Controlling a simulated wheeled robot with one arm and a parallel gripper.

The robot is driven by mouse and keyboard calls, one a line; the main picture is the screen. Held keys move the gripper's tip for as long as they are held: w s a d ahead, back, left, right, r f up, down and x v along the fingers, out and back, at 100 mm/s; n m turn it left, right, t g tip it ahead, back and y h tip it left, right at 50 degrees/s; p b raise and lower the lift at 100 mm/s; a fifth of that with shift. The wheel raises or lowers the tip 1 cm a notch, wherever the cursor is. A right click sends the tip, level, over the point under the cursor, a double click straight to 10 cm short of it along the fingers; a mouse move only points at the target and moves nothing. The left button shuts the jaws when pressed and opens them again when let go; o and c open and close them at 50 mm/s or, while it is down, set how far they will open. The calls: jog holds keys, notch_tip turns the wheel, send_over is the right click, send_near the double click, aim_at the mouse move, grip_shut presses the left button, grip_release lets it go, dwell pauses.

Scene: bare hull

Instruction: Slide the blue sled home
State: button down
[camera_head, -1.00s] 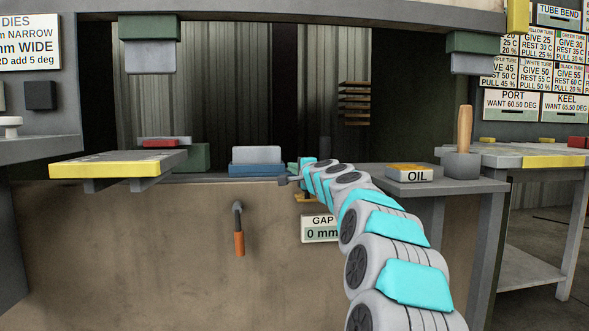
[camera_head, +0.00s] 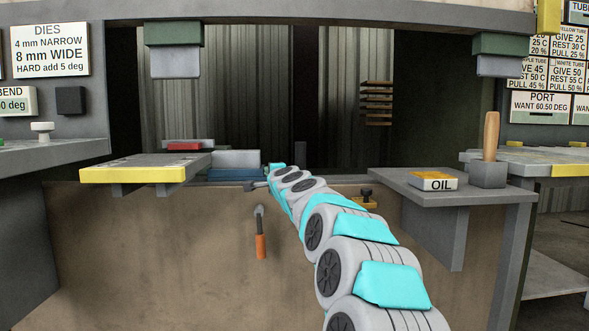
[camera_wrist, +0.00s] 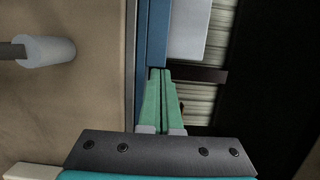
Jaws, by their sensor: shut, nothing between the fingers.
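The blue sled (camera_head: 235,174) lies along the bench ledge left of my arm's end, with a pale grey block (camera_head: 238,159) on it. In the wrist view the sled is a long blue strip (camera_wrist: 152,35), with the pale block (camera_wrist: 188,30) beside it. My gripper (camera_wrist: 161,72) is shut and empty. Its green fingertips are at the near end of the blue strip and look to be against it; exact contact is hard to tell. In the head view my fingers are mostly hidden by my own arm.
A yellow-edged plate (camera_head: 130,174) juts out left of the sled. An orange-handled lever (camera_head: 261,245) hangs on the front panel below my wrist.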

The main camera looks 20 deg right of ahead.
aim_at(221, 172)
jog(key=w+a+p, duration=0.1)
jog(key=a, duration=0.3)
jog(key=w+a+p, duration=0.1)
jog(key=a+p, duration=0.1)
jog(key=a, duration=0.2)
jog(key=w+a+p, duration=0.1)
jog(key=a, duration=0.4)
jog(key=shift+w+a, duration=0.1)
jog(key=shift+w, duration=0.3)
